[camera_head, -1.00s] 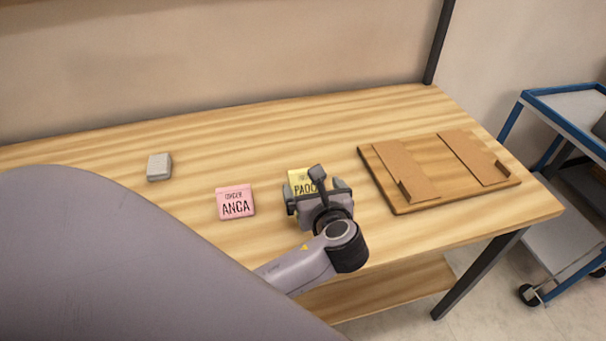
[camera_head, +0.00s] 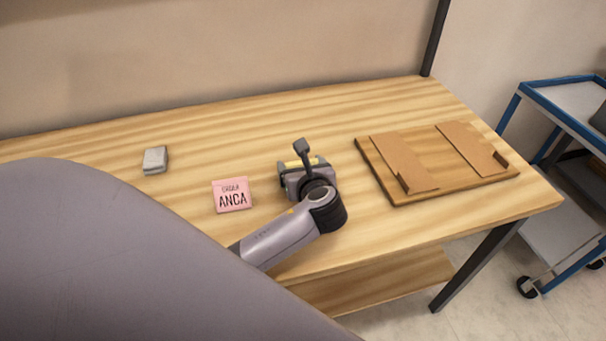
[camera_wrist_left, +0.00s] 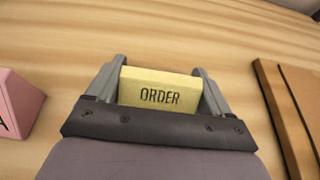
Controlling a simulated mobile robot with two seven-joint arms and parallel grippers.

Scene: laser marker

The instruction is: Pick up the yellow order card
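The yellow order card (camera_wrist_left: 160,90) stands between the two fingers of my left gripper (camera_wrist_left: 160,84) in the left wrist view, with the word ORDER readable on its upper part. Both fingers sit against its side edges, so the gripper looks shut on it. The lower part of the card is hidden by the gripper body. I cannot tell whether the card touches the table. My right gripper is not in view.
A pink order card (camera_head: 232,195) reading ANCA lies left of my left gripper. A small grey block (camera_head: 155,160) lies farther left. A wooden board (camera_head: 418,158) with two brown panels is on the right. A blue-framed cart (camera_head: 560,110) stands beyond the wooden table (camera_head: 240,125).

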